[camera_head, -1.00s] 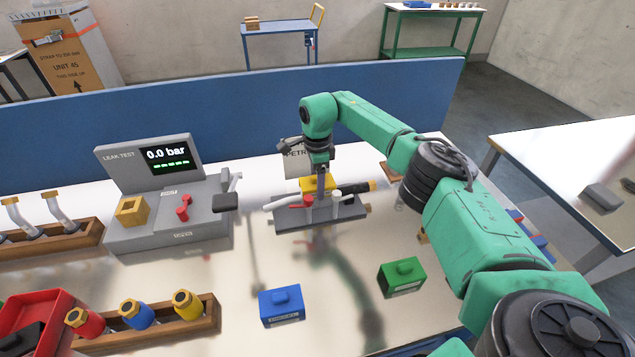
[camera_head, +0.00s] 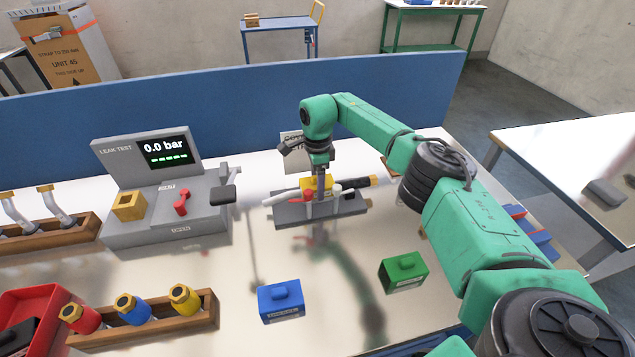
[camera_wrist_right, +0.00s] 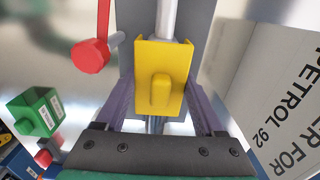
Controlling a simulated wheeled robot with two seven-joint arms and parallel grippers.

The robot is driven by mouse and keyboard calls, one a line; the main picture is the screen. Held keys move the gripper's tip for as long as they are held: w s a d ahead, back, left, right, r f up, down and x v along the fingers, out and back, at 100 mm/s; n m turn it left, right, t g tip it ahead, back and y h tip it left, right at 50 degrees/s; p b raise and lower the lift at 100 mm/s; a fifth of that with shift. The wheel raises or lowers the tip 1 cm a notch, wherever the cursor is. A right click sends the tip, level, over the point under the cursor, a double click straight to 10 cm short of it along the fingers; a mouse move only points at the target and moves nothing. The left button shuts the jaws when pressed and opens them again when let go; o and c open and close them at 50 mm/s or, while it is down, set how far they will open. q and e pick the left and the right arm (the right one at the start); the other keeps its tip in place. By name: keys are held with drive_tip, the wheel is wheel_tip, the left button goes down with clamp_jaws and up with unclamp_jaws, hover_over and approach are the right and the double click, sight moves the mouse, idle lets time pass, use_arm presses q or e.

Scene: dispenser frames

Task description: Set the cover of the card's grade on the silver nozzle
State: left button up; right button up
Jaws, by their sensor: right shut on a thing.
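My right gripper (camera_head: 318,172) is shut on the yellow cover (camera_head: 316,184), which also shows in the right wrist view (camera_wrist_right: 163,80) between the fingers. The cover is at the silver nozzle (camera_wrist_right: 169,18), whose spout runs out from behind it. I cannot tell whether the cover is fully seated. The nozzle lies in a grey holder (camera_head: 290,211) and has a red lever (camera_wrist_right: 92,55). The card (camera_wrist_right: 285,100) beside it reads "FOR PETROL 92". A blue cover (camera_head: 281,300) and a green cover (camera_head: 403,271) stand on the table. My left gripper is out of view.
A grey leak tester (camera_head: 150,190) reading 0.0 bar stands left of the holder. A wooden rack (camera_head: 205,318) with red, blue and yellow nozzles is at the front left, beside a red bin (camera_head: 55,305). A blue panel (camera_head: 240,110) closes off the back.

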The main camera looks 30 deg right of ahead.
drive_tip(key=shift+f, duration=0.25)
drive_tip(key=o, duration=1.4)
drive_tip(key=shift+r, duration=0.1)
wheel_tip(320, 180, up, 14)
drive_tip(key=b, duration=0.2)
drive_tip(key=shift+r+b, duration=0.25)
drive_tip(key=shift+b, duration=0.05)
